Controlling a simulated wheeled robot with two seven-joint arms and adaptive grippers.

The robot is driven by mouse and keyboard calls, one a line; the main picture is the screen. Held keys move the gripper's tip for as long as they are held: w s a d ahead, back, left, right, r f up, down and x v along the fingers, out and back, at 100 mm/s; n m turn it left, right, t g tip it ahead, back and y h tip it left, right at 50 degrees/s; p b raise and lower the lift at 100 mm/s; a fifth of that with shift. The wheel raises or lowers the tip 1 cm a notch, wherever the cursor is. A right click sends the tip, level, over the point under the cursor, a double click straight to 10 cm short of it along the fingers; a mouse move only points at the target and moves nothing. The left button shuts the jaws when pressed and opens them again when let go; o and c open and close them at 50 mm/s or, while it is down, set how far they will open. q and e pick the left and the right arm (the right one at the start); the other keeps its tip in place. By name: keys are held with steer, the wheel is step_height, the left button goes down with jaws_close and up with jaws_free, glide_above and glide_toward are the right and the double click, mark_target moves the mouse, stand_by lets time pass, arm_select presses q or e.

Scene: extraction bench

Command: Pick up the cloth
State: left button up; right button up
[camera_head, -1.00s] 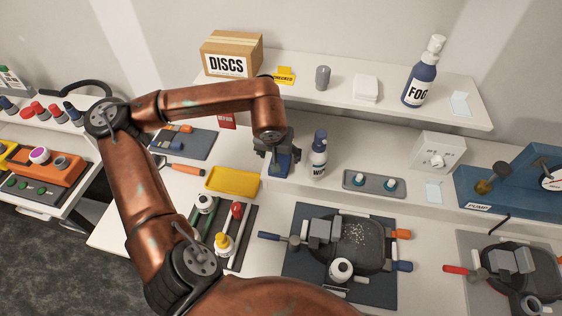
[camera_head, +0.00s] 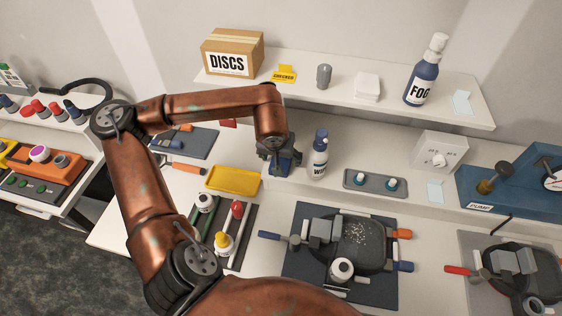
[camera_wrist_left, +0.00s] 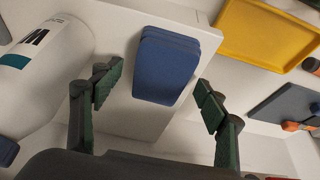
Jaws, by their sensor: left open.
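The cloth (camera_wrist_left: 166,62) is a folded dark blue stack lying on a white ledge, near the ledge's edge in the left wrist view. In the head view the cloth (camera_head: 287,164) shows only partly, behind and below my left gripper (camera_head: 279,161). In the left wrist view my left gripper (camera_wrist_left: 158,88) is open, with one green-padded finger on either side of the cloth's near end. I see no finger clearly touching the cloth. My right gripper is not in view.
A white WIPE bottle (camera_head: 319,155) stands close to the right of the cloth; it also shows in the left wrist view (camera_wrist_left: 45,65). A yellow tray (camera_head: 233,180) lies to the left, lower down. A shelf (camera_head: 310,95) with several items runs behind.

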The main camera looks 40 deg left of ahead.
mark_target(280, 162)
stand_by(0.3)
arm_select(q)
steer(key=c, duration=1.2)
steer(key=shift+c, duration=0.2)
steer(key=shift+r+p, duration=0.35)
steer(key=v, duration=0.3)
steer(key=shift+w+a+r, duration=0.2)
steer(key=shift+r, duration=0.35)
steer(key=s+d+r, duration=0.5)
steer(key=s+r, duration=0.4)
steer(key=s, duration=0.3)
steer(key=shift+d, duration=0.3)
steer(key=shift+s, duration=0.1)
